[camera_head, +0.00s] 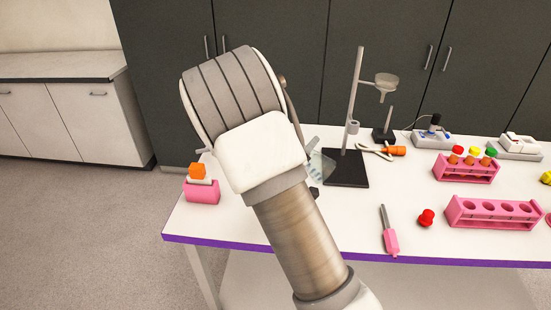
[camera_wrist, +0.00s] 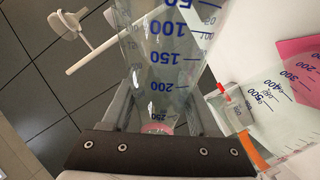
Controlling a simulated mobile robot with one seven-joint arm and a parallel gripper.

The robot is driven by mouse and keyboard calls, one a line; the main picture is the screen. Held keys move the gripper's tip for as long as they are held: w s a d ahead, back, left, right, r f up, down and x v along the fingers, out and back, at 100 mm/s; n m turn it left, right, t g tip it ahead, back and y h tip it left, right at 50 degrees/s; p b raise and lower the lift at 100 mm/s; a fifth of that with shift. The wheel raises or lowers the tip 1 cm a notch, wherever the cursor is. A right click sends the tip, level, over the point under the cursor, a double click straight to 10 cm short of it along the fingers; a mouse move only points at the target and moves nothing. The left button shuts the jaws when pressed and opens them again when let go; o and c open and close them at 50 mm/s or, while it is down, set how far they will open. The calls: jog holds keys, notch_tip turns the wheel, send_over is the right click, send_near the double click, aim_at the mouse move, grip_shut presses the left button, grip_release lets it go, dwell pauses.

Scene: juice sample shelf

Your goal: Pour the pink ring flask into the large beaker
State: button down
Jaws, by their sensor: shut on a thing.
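My gripper (camera_wrist: 163,108) is shut on a clear flask (camera_wrist: 170,62) with blue graduation marks, which fills the middle of the wrist view. A little pink (camera_wrist: 158,129) shows at the flask's far end, near the jaws. A larger clear vessel (camera_wrist: 268,106) with higher blue marks, apparently the large beaker, stands to the right in the wrist view, with pink showing behind or in it; I cannot tell which. In the head view my arm hides the gripper. Some clear glass (camera_head: 320,166) shows just right of my arm; I cannot tell which vessel it is.
A ring stand (camera_head: 346,168) with a funnel (camera_head: 386,82) stands behind and right of my arm. Pink racks (camera_head: 494,213), a pink-handled tool (camera_head: 390,238) and a red bulb (camera_head: 427,217) lie to the right. A pink block (camera_head: 202,191) sits at the table's left end.

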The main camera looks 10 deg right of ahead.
jog(key=shift+d+r+n+p, duration=0.1)
jog(key=shift+r+n+p, duration=0.4)
jog(key=shift+n+p, duration=0.4)
dwell(0.4)
jog(key=shift+s+f+n+h, duration=0.1)
jog(key=shift+f+n+h, duration=0.4)
jog(key=shift+f, duration=0.55)
dwell(0.3)
jog(key=shift+r+n, duration=0.3)
jog(key=shift+r, duration=0.05)
jog(key=shift+w+a+r+n+p, duration=0.25)
jog(key=shift+r+p, duration=0.2)
jog(key=shift+p, duration=0.4)
jog(key=shift+w+a+r+n+p, duration=0.1)
jog(key=shift+a+r+n+p, duration=0.25)
jog(key=shift+p, duration=0.5)
jog(key=shift+f+n+p, duration=0.3)
jog(key=shift+n+p, duration=0.2)
jog(key=shift+n, duration=0.5)
dwell(2.3)
